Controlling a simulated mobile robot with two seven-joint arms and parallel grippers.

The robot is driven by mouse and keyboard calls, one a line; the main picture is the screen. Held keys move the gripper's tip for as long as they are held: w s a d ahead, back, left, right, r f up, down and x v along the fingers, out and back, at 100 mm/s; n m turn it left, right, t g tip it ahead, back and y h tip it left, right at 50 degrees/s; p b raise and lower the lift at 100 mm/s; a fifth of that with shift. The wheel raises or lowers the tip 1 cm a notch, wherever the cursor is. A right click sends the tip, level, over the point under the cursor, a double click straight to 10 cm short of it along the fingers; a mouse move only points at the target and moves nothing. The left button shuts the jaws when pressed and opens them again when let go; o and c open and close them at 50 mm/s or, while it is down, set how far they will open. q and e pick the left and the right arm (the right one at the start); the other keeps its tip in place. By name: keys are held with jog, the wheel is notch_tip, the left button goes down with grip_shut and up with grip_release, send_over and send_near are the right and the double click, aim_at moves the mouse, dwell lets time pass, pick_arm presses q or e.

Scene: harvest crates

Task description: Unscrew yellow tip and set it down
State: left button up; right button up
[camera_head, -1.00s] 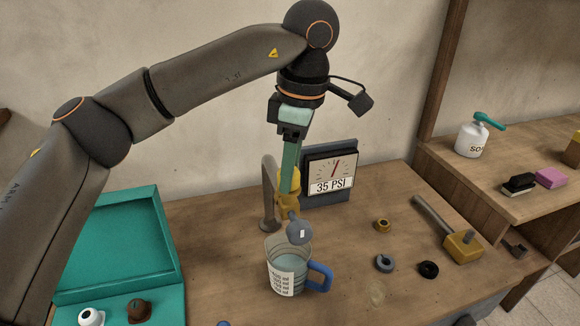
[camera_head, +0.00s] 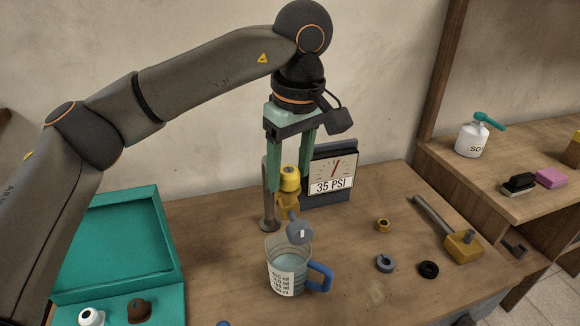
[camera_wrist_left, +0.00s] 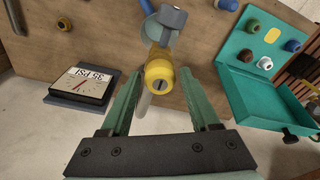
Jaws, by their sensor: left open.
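The yellow tip (camera_head: 289,181) sits upright at the top of a brass-coloured fitting (camera_head: 287,206) beside a grey post. In the left wrist view the yellow tip (camera_wrist_left: 158,70) shows end-on, with a dark centre. My left gripper (camera_head: 288,190) points down from above, its two green fingers apart, one on each side of the tip. In the left wrist view the open fingers (camera_wrist_left: 162,85) flank the tip with gaps on both sides. I see no grip on it. My right gripper is not in view.
A measuring jug (camera_head: 287,270) with a blue handle stands just below the fitting. A 35 PSI gauge (camera_head: 330,173) stands behind right. A teal case (camera_head: 118,245) holding other tips lies left. Loose rings and a mallet (camera_head: 462,245) lie right, with bare tabletop between.

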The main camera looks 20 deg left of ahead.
pick_arm(q)
jog(key=m, duration=0.4)
jog(key=c, duration=0.8)
jog(key=shift+o, duration=0.2)
jog(key=n, duration=0.5)
jog(key=shift+n, duration=0.4)
jog(key=n, duration=0.5)
jog(key=shift+w+n+g, duration=0.1)
jog(key=shift+n+g, duration=0.3)
